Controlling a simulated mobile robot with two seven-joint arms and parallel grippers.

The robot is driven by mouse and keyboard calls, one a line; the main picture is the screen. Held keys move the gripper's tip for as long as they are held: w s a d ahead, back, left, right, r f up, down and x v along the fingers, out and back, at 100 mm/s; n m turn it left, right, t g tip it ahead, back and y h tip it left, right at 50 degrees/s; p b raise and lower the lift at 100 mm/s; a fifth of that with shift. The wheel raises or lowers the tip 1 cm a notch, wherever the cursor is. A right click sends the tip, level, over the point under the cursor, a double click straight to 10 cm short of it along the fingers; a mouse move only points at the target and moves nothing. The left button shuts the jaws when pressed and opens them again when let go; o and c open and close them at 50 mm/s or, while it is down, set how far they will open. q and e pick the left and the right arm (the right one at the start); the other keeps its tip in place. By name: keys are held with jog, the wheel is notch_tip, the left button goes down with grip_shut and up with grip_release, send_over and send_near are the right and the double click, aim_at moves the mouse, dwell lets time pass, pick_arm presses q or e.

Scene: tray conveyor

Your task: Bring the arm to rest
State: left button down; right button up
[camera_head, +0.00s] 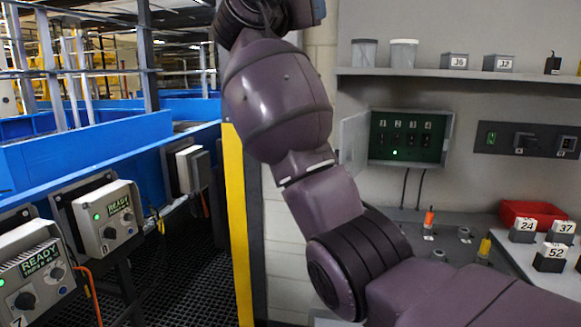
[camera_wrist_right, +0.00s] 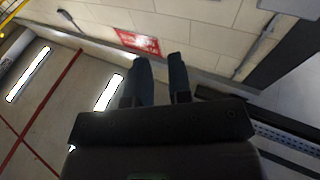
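My right arm (camera_head: 278,100), purple-grey, is raised and bent across the middle of the head view. Its upper end leaves the picture at the top, and I cannot make out its fingers there. In the right wrist view my right gripper (camera_wrist_right: 158,60) shows two dark fingers with a gap between them. Nothing is between them. They point toward a pale block wall with a red sign (camera_wrist_right: 138,41), clear of any object. My left gripper is in neither view.
Left are a blue conveyor side (camera_head: 85,155) and READY control boxes (camera_head: 108,217). A yellow post (camera_head: 238,220) stands behind my arm. Right are a shelf (camera_head: 450,74), an open switch panel (camera_head: 408,138), a red bin (camera_head: 530,211) and numbered blocks (camera_head: 549,257) on a counter.

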jog(key=w+d+f+n+t+y, duration=0.1)
jog(key=w+f+n+t+y, duration=0.15)
jog(key=f+n+y, duration=0.55)
jog(key=w+d+f+n+t+y, duration=0.1)
jog(key=f+n+t+y, duration=0.3)
jog(key=f, duration=0.5)
jog(key=s+d+f+g+y, duration=0.1)
jog(key=s+d+f+y, duration=0.2)
jog(key=f, duration=0.9)
jog(key=s+d+f+g+y, duration=0.1)
jog(key=s+d+f, duration=0.3)
jog(key=f, duration=0.8)
jog(key=s+d+f+m+g, duration=0.15)
jog(key=s+d+f, duration=0.25)
jog(key=s+f, duration=0.45)
jog(key=s+d+f+g, duration=0.2)
jog(key=s+d+f, duration=0.3)
jog(key=f, duration=0.7)
jog(key=s+d+f+g+h, duration=0.1)
jog(key=s+d+f+g, duration=0.1)
jog(key=s+f, duration=0.6)
jog(key=s+d+f+m+g+h, duration=0.1)
jog(key=s+d+f+g, duration=0.2)
jog(key=s+f, duration=0.5)
jog(key=s, duration=0.8)
jog(key=shift+d+f+g, duration=0.3)
jog(key=shift+d+f, duration=0.1)
